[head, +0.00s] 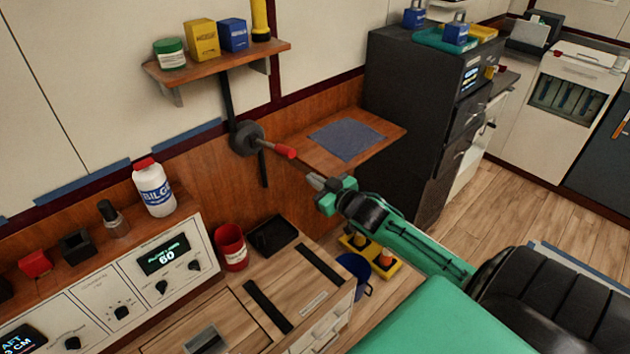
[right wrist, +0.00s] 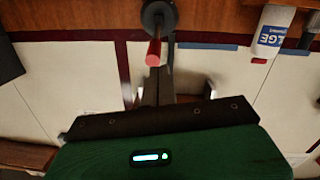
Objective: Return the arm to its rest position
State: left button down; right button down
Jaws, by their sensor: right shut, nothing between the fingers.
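My right arm, green and black, reaches from the lower right toward the wall in the head view. Its gripper (head: 316,182) is shut and empty, just short of a red-handled lever (head: 285,151) on a round dark wall mount (head: 247,138). A small gap shows between the fingertips and the red handle. In the right wrist view the red handle (right wrist: 153,52) points toward the camera, above the shut fingers (right wrist: 157,85). My left gripper is not in view.
A wooden ledge with a blue mat (head: 346,140) lies behind the gripper, beside a dark cabinet (head: 410,110). A shelf (head: 215,60) hangs above the lever. The counter at lower left holds a red cup (head: 232,247) and a black tray (head: 272,236). A blue bucket (head: 354,275) stands below the arm.

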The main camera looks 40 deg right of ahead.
dwell(0.6)
jog(key=s+d+f+m+g+h, duration=0.1)
jog(key=s+f+g, duration=0.1)
jog(key=f, duration=0.8)
jog(key=s+d+f+g+h, duration=0.1)
jog(key=f+g, duration=0.1)
jog(key=f, duration=0.7)
jog(key=s+a+f+g, duration=0.1)
jog(key=s+f+g, duration=0.1)
jog(key=s+f, duration=0.65)
jog(key=s+a+f+g, duration=0.2)
jog(key=s+f, duration=0.2)
jog(key=f, duration=1)
jog(key=s+a+f+g, duration=0.2)
jog(key=s+a+f, duration=0.3)
jog(key=s, duration=0.6)
jog(key=s+a+f+g+y, duration=0.1)
jog(key=s+a+f+g, duration=0.2)
jog(key=s+a+f, duration=0.3)
jog(key=s+a+f+g, duration=0.3)
jog(key=s+f, duration=0.7)
jog(key=s, duration=0.8)
jog(key=a, duration=0.2)
jog(key=shift+s+a+f+n, duration=0.2)
jog(key=shift+s+a+n, duration=0.1)
jog(key=shift+n, duration=0.1)
